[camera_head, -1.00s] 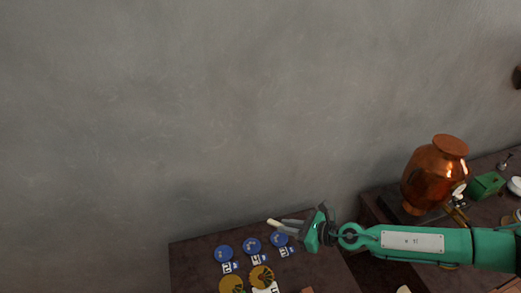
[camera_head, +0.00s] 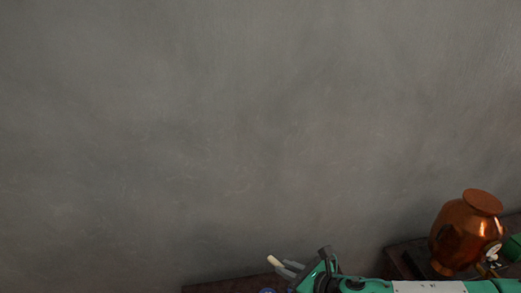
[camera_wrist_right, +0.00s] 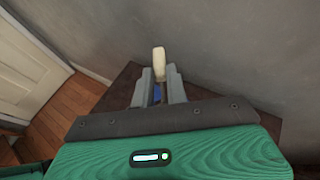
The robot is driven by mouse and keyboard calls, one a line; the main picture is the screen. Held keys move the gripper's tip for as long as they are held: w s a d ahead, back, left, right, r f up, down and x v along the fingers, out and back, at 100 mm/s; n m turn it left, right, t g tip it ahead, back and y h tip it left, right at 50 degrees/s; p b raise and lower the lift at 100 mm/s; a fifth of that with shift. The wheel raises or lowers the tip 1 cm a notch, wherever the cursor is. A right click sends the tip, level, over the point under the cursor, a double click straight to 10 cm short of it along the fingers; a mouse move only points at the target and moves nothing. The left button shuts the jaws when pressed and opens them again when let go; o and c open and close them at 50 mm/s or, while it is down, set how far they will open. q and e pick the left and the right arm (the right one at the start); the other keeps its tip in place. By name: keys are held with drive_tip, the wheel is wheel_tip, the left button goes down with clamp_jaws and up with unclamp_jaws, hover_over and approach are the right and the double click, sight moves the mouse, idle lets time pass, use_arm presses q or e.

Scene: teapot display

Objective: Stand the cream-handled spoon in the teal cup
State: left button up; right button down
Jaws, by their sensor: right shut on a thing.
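My right gripper (camera_head: 288,268) is at the bottom of the head view, above the dark table. It is shut on the cream-handled spoon, whose pale handle end (camera_head: 273,260) sticks out past the fingertips. In the right wrist view the cream handle (camera_wrist_right: 159,62) stands out between the two grey fingers (camera_wrist_right: 160,82). The teal cup is not in view. My left gripper is not in view.
The dark table (camera_head: 225,286) shows only as a strip, with part of a blue disc (camera_head: 266,291) on it. A copper urn (camera_head: 462,238) stands on another surface at right. A green object (camera_head: 515,246) is beside it. A grey wall fills the background.

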drive_tip(key=r, duration=0.1)
drive_tip(key=r+m+t+h, duration=0.1)
drive_tip(key=r+m+h, duration=0.1)
drive_tip(key=shift+s+d+r+t, duration=0.25)
drive_tip(key=shift+s+r+t, duration=0.05)
drive_tip(key=shift+s+r, duration=0.1)
drive_tip(key=shift+s+d+r+m+t+h, duration=0.15)
drive_tip(key=shift+d+r+m+t+h, duration=0.3)
drive_tip(key=shift+d+m+h, duration=0.35)
drive_tip(key=shift+s+d+r+m+h, duration=0.2)
drive_tip(key=shift+d+m+h, duration=0.3)
drive_tip(key=shift+d, duration=0.05)
drive_tip(key=shift+s+d+t, duration=0.1)
drive_tip(key=shift+d+t, duration=0.15)
drive_tip(key=shift+d, duration=0.05)
drive_tip(key=s+d+f+m+t+h, duration=0.1)
drive_tip(key=s+d+m+h, duration=0.3)
drive_tip(key=d, duration=0.6)
drive_tip(key=shift+s+d+f+h, duration=0.15)
drive_tip(key=shift+s+f+h, duration=0.1)
drive_tip(key=shift+s+h, duration=0.4)
drive_tip(key=shift+s+f, duration=0.1)
drive_tip(key=shift+s, duration=0.05)
